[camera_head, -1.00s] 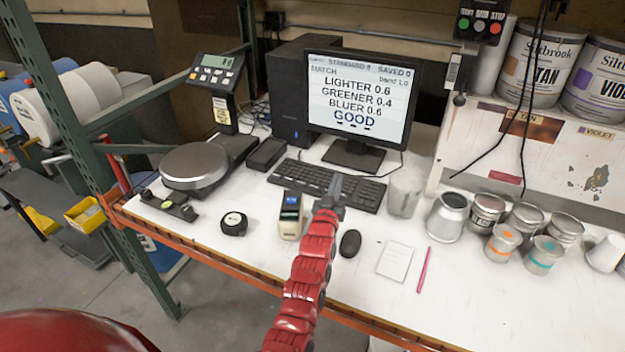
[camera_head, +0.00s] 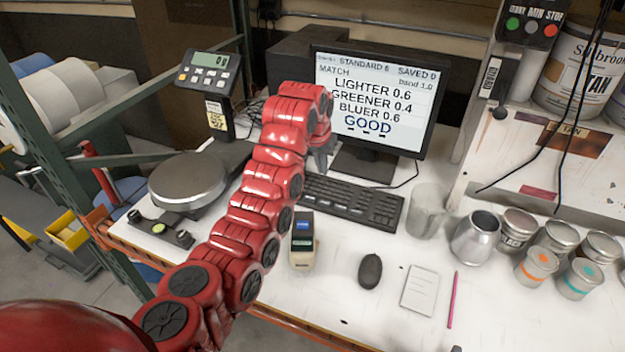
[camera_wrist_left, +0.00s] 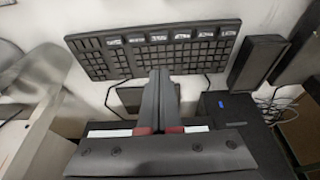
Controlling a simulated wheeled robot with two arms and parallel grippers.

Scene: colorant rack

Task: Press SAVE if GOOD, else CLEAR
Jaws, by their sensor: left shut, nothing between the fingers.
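The monitor (camera_head: 370,100) shows MATCH, LIGHTER 0.6, GREENER 0.4, BLUER 0.6 and GOOD. The black keyboard (camera_head: 352,202) lies on the table in front of it. In the left wrist view the keyboard (camera_wrist_left: 155,50) has a row of keys with white labels, too small to read. My left gripper (camera_head: 322,160) is raised near the lower left of the monitor, past the keyboard's left part. In the left wrist view its fingers (camera_wrist_left: 163,75) are together and empty, apart from the keyboard. The red left arm hides part of the table. My right gripper is not in view.
A handheld device (camera_head: 302,245), a mouse (camera_head: 370,271), a notepad (camera_head: 419,290) and a pink pencil (camera_head: 452,300) lie in front of the keyboard. A scale (camera_head: 188,180) stands left. A cup (camera_head: 427,210) and several cans stand right.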

